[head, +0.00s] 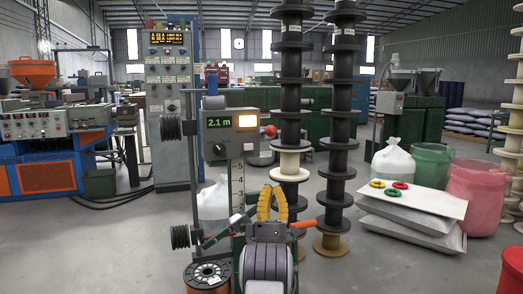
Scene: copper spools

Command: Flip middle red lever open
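A lever with an orange-red grip (303,224) sticks out to the right, low at the centre of the head view, just right of my gripper. It is the only clear red lever handle that I see, and I cannot tell whether it is the middle one. My gripper (272,189) has two yellow fingers pointing up and away, in front of a grey machine column (238,182). The fingers hide part of the column and the lever's base. Nothing shows between the fingers, and I cannot tell how far apart their tips are.
A display box (231,134) reading 2.1 m tops the column. A red ball knob (270,131) shows at its right. Tall stacks of dark spools (339,133) stand behind. A copper spool (206,276) sits lower left. White sacks (414,202) and a pink bin (478,197) stand right.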

